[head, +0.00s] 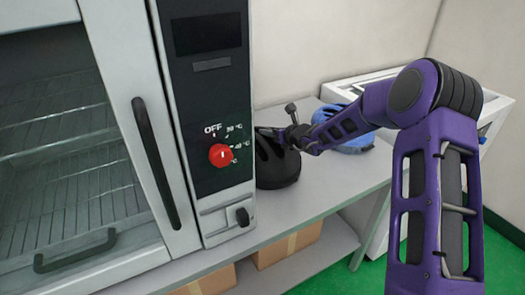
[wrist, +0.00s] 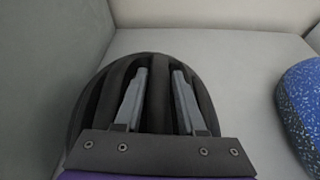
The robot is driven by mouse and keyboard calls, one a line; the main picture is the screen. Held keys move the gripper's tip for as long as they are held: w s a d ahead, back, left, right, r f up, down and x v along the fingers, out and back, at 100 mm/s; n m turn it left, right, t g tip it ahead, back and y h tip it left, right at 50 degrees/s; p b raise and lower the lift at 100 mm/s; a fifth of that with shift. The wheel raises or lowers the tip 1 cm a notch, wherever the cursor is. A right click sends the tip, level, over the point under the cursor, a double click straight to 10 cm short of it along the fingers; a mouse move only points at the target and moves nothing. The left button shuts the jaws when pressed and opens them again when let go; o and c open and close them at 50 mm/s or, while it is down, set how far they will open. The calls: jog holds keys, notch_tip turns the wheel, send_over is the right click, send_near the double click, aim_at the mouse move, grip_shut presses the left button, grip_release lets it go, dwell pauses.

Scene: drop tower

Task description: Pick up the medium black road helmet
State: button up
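The black helmet (head: 277,168) sits on the grey shelf surface, close beside the oven's control panel. In the wrist view the black helmet (wrist: 90,110) lies right under my gripper, with its ribs and vents showing. My gripper (wrist: 160,72) has its two grey fingers apart, one on each side of a central rib. I cannot tell whether the fingers touch the rib. In the head view my gripper (head: 268,131) is at the top of the helmet, its fingertips hard to make out.
A blue speckled helmet (head: 350,135) stands on the surface to the right; it also shows in the wrist view (wrist: 304,105). The oven (head: 205,95) with a red knob (head: 220,155) stands close on the left. Cardboard boxes (head: 288,246) lie on the lower shelf.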

grip_shut()
jog(key=shift+r, duration=0.1)
dwell(1.3)
